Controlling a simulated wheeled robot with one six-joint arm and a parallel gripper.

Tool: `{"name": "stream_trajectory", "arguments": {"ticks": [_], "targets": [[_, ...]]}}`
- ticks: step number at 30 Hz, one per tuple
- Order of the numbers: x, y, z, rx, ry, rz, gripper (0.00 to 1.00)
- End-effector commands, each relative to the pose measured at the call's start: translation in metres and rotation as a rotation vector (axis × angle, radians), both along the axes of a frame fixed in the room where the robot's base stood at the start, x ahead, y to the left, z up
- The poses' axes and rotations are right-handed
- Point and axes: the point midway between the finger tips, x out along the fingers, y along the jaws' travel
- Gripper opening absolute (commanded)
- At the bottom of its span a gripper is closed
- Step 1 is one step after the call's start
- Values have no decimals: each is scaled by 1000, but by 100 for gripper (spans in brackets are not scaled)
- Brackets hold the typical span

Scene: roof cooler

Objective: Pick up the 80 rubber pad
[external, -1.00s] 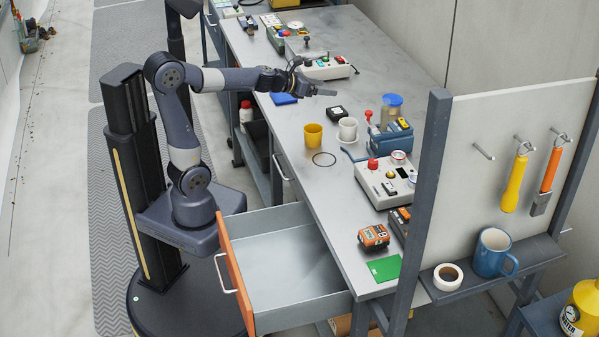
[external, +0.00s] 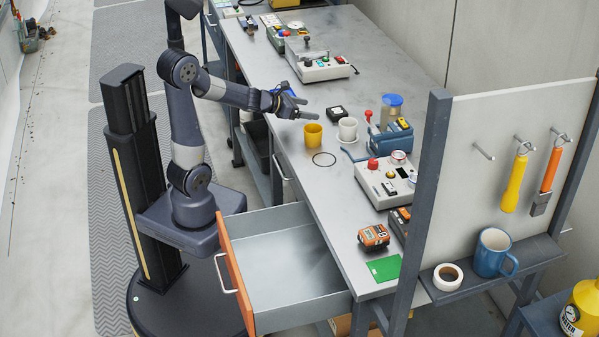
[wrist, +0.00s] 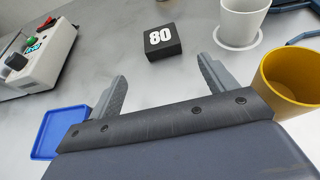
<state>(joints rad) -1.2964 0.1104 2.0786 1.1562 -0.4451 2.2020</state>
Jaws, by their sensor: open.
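The 80 rubber pad (wrist: 162,41) is a small black block with a white "80" on it, lying on the grey bench. In the external view the pad (external: 336,113) sits just behind the yellow cup and left of the white mug. My gripper (wrist: 160,85) is open and empty. In the wrist view the pad lies ahead of the gap between the two fingers, apart from both. In the external view my gripper (external: 302,108) hangs over the bench, to the left of the pad.
A yellow cup (wrist: 290,82) stands close on the right of my gripper, with a white mug (wrist: 239,22) beyond. A blue tray (wrist: 60,132) lies at left, near a control box (wrist: 38,58). An open drawer (external: 285,260) juts from the bench.

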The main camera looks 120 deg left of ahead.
Motion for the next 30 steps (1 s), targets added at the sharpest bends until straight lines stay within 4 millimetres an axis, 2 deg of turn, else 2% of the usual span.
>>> {"name": "stream_trajectory", "arguments": {"ticks": [3, 14, 21, 30], "targets": [[13, 13, -11, -2, 2, -3, 80], [33, 35, -20, -2, 1, -2, 80], [56, 57, -30, -3, 1, -2, 80], [62, 65, -33, 0, 1, 0, 80]]}}
